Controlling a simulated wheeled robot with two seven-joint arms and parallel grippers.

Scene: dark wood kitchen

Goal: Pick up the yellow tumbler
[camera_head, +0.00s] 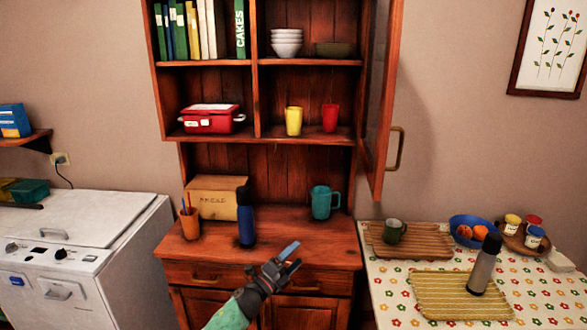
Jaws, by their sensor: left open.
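The yellow tumbler (294,121) stands upright on the middle shelf of the wooden cabinet, just right of the centre divider. A red tumbler (330,118) stands to its right on the same shelf. My left gripper (291,256) comes in from the bottom of the view. It is open and empty, in front of the counter and drawers, well below the yellow tumbler and apart from it. My right gripper is out of view.
The cabinet door (382,100) stands open on the right. A red pot (210,120) sits left of the divider.

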